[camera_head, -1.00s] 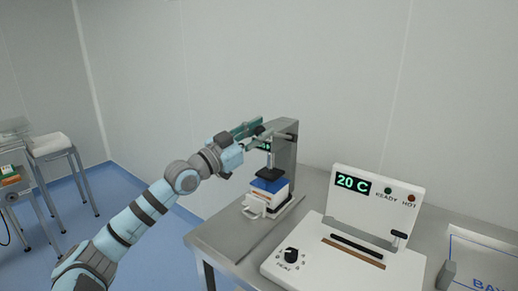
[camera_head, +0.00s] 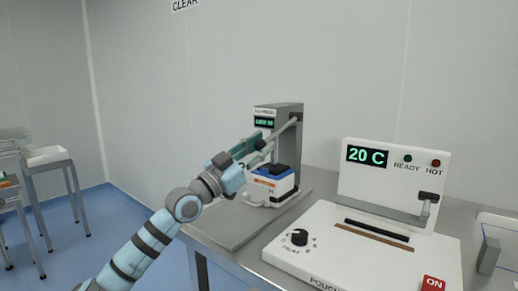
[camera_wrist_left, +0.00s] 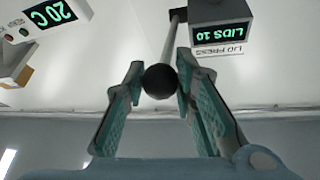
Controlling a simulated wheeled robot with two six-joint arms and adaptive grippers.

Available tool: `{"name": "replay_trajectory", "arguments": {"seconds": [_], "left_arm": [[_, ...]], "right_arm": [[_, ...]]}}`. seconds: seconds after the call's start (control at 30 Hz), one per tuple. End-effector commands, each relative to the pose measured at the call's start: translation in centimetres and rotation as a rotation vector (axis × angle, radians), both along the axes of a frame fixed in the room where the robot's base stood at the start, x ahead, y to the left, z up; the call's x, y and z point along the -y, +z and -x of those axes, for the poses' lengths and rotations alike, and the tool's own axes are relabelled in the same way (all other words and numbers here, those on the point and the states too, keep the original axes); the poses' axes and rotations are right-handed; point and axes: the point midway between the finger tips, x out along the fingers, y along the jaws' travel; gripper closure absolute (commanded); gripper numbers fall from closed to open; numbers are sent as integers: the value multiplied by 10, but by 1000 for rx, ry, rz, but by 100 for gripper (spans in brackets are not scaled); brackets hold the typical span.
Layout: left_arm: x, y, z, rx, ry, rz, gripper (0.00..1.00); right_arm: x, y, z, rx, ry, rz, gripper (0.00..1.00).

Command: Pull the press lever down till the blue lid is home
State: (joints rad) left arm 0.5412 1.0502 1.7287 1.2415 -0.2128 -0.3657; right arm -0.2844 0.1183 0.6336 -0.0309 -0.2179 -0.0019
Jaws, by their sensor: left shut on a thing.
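The grey lid press (camera_head: 290,135) stands on the metal bench, with a lit green display that also shows in the left wrist view (camera_wrist_left: 219,34). Its lever (camera_head: 284,131) slopes down to the left from the press's upper right. My left gripper (camera_head: 262,145) is shut on the lever's end; in the left wrist view its fingers (camera_wrist_left: 159,80) flank the black ball knob (camera_wrist_left: 160,83). The blue lid (camera_head: 274,173) sits on a white container (camera_head: 284,187) with an orange mark, under the dark press head (camera_head: 279,168). Whether the lid is fully seated is hard to tell.
A white heat sealer (camera_head: 350,245) showing 20 C stands on the bench to the right, with its own small handle (camera_head: 428,200). Bare bench (camera_head: 215,228) lies left of the press. Stools and a rack stand far left.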

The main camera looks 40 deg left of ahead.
Motion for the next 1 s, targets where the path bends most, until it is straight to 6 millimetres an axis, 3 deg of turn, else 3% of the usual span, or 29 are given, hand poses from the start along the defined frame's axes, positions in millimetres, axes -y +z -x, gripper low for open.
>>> {"name": "replay_trajectory", "arguments": {"seconds": [0.03,0.5,0.53,0.63,0.87,1.0], "left_arm": [[1,-7,-2,-13,-2,1,100],[2,-10,-3,-17,-6,2,100],[2,-10,-3,-17,-6,2,71],[2,-9,-3,-15,-5,1,55],[0,-7,-1,-11,-1,1,54],[0,1,-1,-6,-1,1,54]], "right_arm": [[1,-3,-2,3,1,2,100],[3,-3,-2,3,2,5,100],[3,-3,0,1,2,4,100],[0,-3,6,-7,0,1,100],[-6,-4,9,-13,-4,-7,100],[-1,-3,-1,3,-1,-1,100]]}}
